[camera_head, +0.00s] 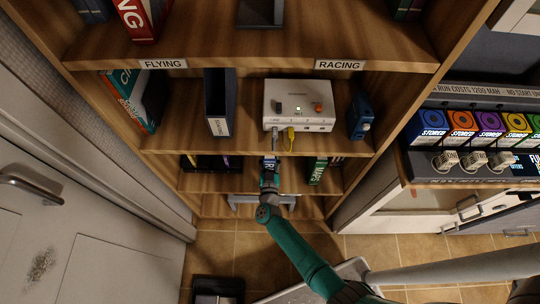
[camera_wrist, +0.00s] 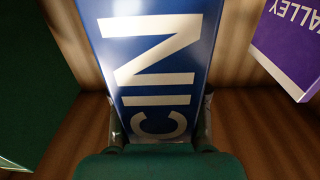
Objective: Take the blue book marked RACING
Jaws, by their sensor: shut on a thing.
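The blue book with large white letters stands in the lower part of the wooden shelf. In the wrist view the blue book (camera_wrist: 155,60) fills the middle, and the letters "CIN" show on its spine. In the head view only a small blue part of the book (camera_head: 269,163) shows above my gripper (camera_head: 269,178). My gripper also shows in the wrist view (camera_wrist: 158,120), with one finger on each side of the book's spine. It is shut on the book. The rest of the lettering is out of the wrist view.
A green book (camera_head: 318,171) stands to the right on the same shelf. A purple book (camera_wrist: 288,45) and a dark green surface (camera_wrist: 35,95) flank the blue book in the wrist view. A white box (camera_head: 299,104) with cables sits on the shelf above. A door (camera_head: 80,215) is at left.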

